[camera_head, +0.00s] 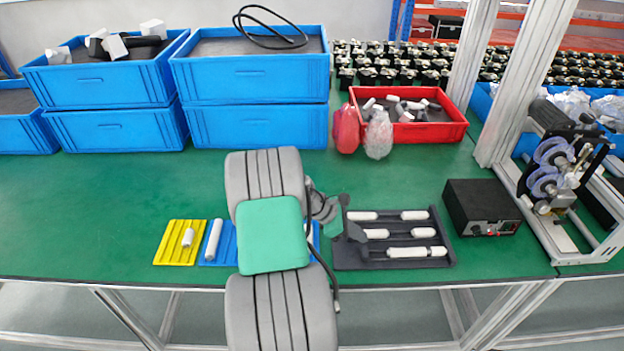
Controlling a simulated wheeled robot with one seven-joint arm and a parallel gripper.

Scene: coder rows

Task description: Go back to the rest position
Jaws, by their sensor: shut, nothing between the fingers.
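My gripper (352,222) is dark grey and sits at the left edge of the dark tray (440,262). Its fingers are small in the picture; it looks shut, with nothing visible in it. My grey arm with a green cap covers the front middle of the green table and part of the blue tray (228,240). The dark tray holds several white cylindrical parts (417,252) lying in rows. A white cylinder (213,240) lies on the blue tray. A shorter white piece (188,237) lies on the yellow tray (170,252).
Stacked blue crates (250,80) stand at the back left. A red crate (438,133) of white parts stands at the back, with red and clear bags in front. A black box (482,207) and a reel machine (556,175) stand at right. The green table (110,190) is clear at left.

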